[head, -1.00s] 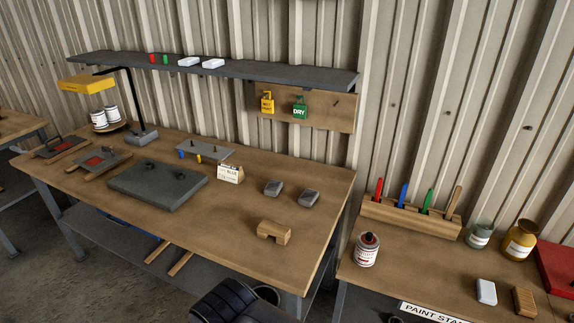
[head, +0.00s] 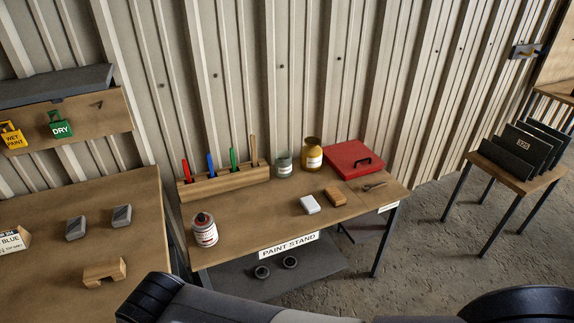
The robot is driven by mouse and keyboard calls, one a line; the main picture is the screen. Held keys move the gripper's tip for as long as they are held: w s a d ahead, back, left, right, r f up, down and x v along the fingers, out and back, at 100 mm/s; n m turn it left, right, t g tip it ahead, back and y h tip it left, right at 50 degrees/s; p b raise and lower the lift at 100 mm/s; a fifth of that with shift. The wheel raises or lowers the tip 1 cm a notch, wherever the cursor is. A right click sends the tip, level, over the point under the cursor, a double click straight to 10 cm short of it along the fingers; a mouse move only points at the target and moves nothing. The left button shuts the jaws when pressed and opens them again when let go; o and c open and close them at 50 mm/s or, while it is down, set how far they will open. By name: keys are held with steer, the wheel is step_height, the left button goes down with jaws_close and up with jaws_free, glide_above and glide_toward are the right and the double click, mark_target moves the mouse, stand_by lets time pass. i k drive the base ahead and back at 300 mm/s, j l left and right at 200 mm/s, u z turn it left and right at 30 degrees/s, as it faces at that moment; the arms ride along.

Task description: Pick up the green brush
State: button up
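The green brush (head: 233,158) stands upright in a wooden holder (head: 226,182) at the back left of the paint stand (head: 262,212). A red brush (head: 188,171) and a blue brush (head: 210,164) stand to its left in the same holder. A wooden-handled tool (head: 253,150) stands to its right. The lower ends of all of these are hidden in the holder. Dark parts of my own arm show along the bottom edge, well short of the stand. My gripper's fingers are not in view.
A white-labelled can (head: 204,230) stands in front of the holder. A grey-green jar (head: 283,165) and a yellow jar (head: 312,155) stand right of it. The stand's front middle is clear.

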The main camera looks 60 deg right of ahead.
mark_target(232, 153)
steer(key=z, duration=1.6)
steer(key=i+l+u, duration=0.3)
steer(key=i+l, duration=0.2)
steer(key=l, duration=0.2)
steer(key=i+l+u, duration=0.3)
steer(key=i+l, duration=0.15)
steer(key=l, duration=0.35)
